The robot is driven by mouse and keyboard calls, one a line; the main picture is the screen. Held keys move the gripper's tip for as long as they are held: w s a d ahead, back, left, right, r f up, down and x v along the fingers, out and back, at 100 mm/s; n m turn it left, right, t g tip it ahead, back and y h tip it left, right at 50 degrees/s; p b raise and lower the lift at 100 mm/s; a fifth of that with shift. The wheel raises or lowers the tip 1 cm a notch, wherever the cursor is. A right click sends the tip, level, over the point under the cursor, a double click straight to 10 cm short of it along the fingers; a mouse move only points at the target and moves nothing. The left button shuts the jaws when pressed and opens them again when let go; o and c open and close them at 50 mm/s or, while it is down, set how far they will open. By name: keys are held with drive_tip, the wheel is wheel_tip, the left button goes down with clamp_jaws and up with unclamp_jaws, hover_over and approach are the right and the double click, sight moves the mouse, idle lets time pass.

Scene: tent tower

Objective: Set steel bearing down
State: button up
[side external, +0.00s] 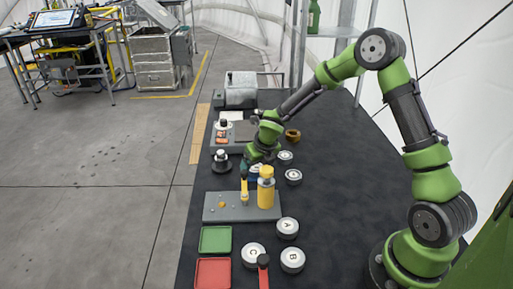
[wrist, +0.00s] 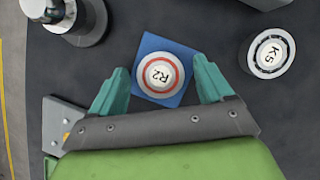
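In the wrist view a round metal disc marked R2 (wrist: 160,75), with a red ring, sits on a blue square pad (wrist: 148,42). A bearing-like metal disc marked K5 (wrist: 270,52), with a dark ring, lies on the black table to the right. I cannot tell for sure which disc is the steel bearing. My gripper (wrist: 158,82) is open, its teal fingers on either side of the R2 disc with gaps showing between. In the side view my gripper (side external: 248,162) is low over the table's middle, partly hiding the disc and pad below.
A grey block (side external: 228,209) with a yellow cylinder (side external: 266,190) stands in front. Discs A (side external: 287,227), B (side external: 292,259) and C (side external: 253,255), a green tray (side external: 215,239) and a red tray (side external: 212,272) lie nearer. A dark-based knob (side external: 221,161) stands left.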

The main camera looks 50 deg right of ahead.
drive_tip(key=shift+r, duration=0.1)
drive_tip(key=s+a+r+m, duration=0.1)
drive_tip(key=s+r+m, duration=0.35)
drive_tip(key=r, duration=0.35)
drive_tip(key=s+a+r+m, duration=0.2)
drive_tip(key=s+r+m, duration=0.25)
drive_tip(key=r, duration=0.25)
drive_tip(key=s+a+r+m+t+y, duration=0.1)
drive_tip(key=s+a+r+m, duration=0.2)
drive_tip(key=s+m, duration=0.5)
drive_tip(key=s+a+r+m+t+y, duration=0.1)
drive_tip(key=s+r+m, duration=0.4)
drive_tip(key=m, duration=1.5)
drive_tip(key=shift+s+a+r+t+y, duration=0.25)
drive_tip(key=shift+s+a+t+y, duration=0.25)
drive_tip(key=shift+s+a, duration=1.05)
drive_tip(key=shift+s+d, duration=0.2)
drive_tip(key=shift+d, duration=0.05)
